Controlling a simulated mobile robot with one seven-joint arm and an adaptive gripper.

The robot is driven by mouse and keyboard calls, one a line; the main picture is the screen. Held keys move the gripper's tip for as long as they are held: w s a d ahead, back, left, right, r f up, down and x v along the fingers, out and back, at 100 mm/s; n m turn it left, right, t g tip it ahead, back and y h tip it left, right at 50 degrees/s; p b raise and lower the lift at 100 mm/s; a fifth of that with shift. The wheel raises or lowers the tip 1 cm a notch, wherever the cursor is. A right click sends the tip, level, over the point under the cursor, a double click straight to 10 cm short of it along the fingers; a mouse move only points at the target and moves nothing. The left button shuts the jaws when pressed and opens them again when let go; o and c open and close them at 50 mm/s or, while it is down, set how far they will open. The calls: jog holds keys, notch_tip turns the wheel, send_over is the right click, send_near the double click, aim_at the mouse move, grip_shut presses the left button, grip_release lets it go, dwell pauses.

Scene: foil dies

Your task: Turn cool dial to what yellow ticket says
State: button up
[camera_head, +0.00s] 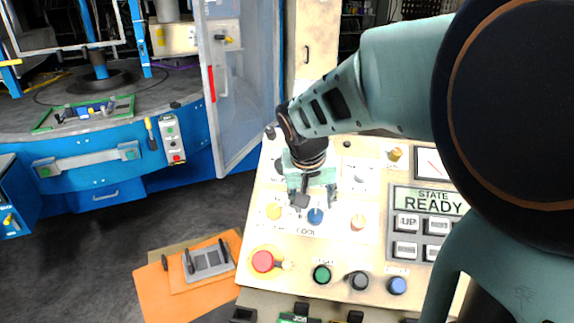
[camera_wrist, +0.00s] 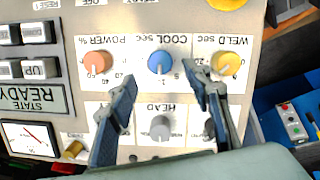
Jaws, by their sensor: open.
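The blue COOL sec dial (camera_head: 315,216) sits on the cream control panel (camera_head: 262,205), between the yellow WELD sec dial (camera_head: 274,211) and the orange POWER % dial (camera_head: 358,222). In the wrist view, the panel is upside down and the COOL dial (camera_wrist: 161,62) shows just beyond the fingertips. My gripper (camera_head: 317,200) is open and empty over the panel, with its fingers (camera_wrist: 161,80) on either side of the line to the dial. I cannot tell if it touches the panel. The dial's setting is too small to read. I cannot make out a yellow ticket.
A grey HEAD knob (camera_wrist: 161,128) lies between my fingers' bases in the wrist view. A red button (camera_head: 262,261) and a green button (camera_head: 322,274) are lower on the panel. A READY display (camera_head: 432,200) is at right. Orange sheets (camera_head: 160,293) lie at lower left.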

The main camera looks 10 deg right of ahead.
aim_at(315, 215)
jog(key=b+x, duration=0.3)
jog(key=x, duration=0.5)
jog(key=shift+f, duration=0.15)
jog(key=c, duration=1.1)
